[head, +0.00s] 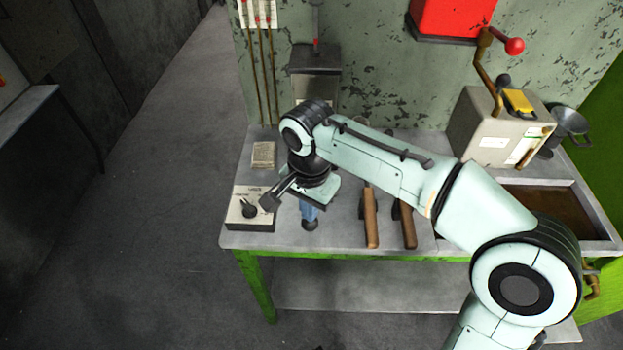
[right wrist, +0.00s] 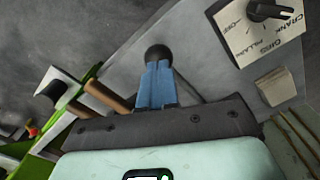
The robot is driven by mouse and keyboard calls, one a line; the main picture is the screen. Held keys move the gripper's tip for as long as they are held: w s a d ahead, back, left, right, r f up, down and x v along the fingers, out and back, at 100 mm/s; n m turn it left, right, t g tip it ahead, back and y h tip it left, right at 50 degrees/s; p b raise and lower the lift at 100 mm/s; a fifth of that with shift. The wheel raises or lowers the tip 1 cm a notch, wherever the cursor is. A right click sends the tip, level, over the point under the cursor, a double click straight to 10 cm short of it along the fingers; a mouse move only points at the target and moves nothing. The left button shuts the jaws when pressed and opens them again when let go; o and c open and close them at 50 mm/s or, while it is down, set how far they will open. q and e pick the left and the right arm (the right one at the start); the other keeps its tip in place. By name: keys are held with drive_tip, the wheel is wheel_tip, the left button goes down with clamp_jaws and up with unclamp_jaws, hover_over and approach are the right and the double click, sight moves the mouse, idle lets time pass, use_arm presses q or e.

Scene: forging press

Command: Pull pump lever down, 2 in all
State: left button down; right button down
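My right gripper (head: 309,212) reaches down over the left part of the bench. Its blue fingers (right wrist: 157,88) are close together in the right wrist view, with a dark round knob (right wrist: 157,54) at their tips. The knob (head: 310,225) also shows just below the blue fingers in the head view. I take it for the end of the pump lever; the fingers look shut on it. The rest of the lever is hidden behind the gripper and its pale green palm (right wrist: 165,158). My left gripper is not in view.
A dial box (head: 250,208) stands at the bench's left front corner, with a small tan block (head: 263,154) behind it. Wooden-handled tools (head: 371,218) lie right of the gripper. A crank machine (head: 490,127) stands at the back right. The floor left of the bench is clear.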

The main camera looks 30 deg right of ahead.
drive_tip(key=shift+f+b, duration=0.9)
drive_tip(key=shift+f, duration=0.4)
drive_tip(key=shift+r, duration=0.25)
drive_tip(key=r+p, duration=0.4)
drive_tip(key=w+r+p, duration=0.1)
drive_tip(key=r+p, duration=0.1)
drive_tip(key=p, duration=0.1)
drive_tip(key=shift+d+r, duration=0.1)
drive_tip(key=shift+d, duration=0.15)
drive_tip(key=r+p, duration=0.3)
drive_tip(key=r, duration=0.1)
drive_tip(key=shift+w+d+p, duration=0.25)
drive_tip(key=shift+w+p, duration=0.1)
drive_tip(key=shift+s, duration=0.1)
